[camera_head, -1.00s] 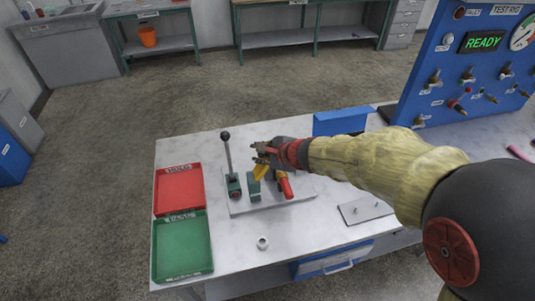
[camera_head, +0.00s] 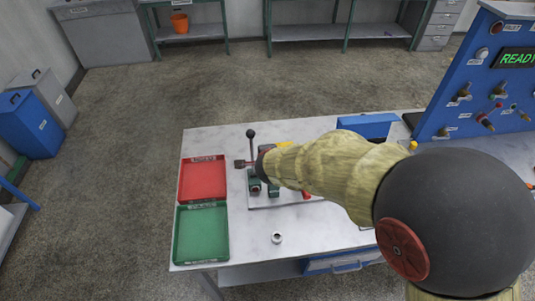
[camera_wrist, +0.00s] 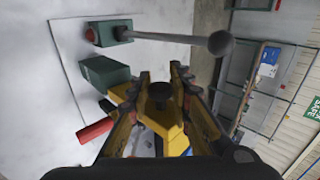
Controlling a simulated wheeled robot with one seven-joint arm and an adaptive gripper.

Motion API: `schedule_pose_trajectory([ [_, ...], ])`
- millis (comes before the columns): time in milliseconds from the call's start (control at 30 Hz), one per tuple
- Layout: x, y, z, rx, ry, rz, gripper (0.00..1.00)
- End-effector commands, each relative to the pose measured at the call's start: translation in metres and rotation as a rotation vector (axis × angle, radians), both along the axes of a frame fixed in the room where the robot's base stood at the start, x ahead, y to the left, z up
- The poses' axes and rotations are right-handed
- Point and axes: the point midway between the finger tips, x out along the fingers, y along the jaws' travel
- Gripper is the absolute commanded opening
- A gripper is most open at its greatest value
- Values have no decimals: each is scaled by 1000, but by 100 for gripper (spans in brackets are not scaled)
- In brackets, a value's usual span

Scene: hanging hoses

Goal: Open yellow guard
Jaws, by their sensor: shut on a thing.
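The yellow guard (camera_wrist: 165,122) is between my gripper's fingers in the wrist view, with a dark knob (camera_wrist: 158,92) on it. In the head view only a small piece of the guard (camera_head: 285,144) shows above my forearm. My gripper (camera_wrist: 160,75) is shut on the guard. In the head view my gripper (camera_head: 243,163) points left, close by the black-knobbed lever (camera_head: 252,134). The lever's rod and ball also show in the wrist view (camera_wrist: 220,42). Green blocks (camera_wrist: 105,73) and a red handle (camera_wrist: 95,130) stand on the same plate. My arm hides most of the fixture in the head view.
A red tray (camera_head: 202,180) and a green tray (camera_head: 201,233) lie on the table's left side. A small nut-like ring (camera_head: 277,237) lies in front. A blue bin (camera_head: 368,126) and a blue test panel (camera_head: 470,95) stand at the back right.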

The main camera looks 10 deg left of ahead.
Motion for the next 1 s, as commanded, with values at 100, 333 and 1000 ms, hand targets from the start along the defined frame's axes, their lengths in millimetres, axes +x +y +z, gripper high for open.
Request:
schedule_pose_trajectory([
  [100,0,1,1,-1,-2,1,0],
  [333,0,0,0,-1,-1,0,0],
  [1000,-18,-4,20,-1,-2,0,27],
])
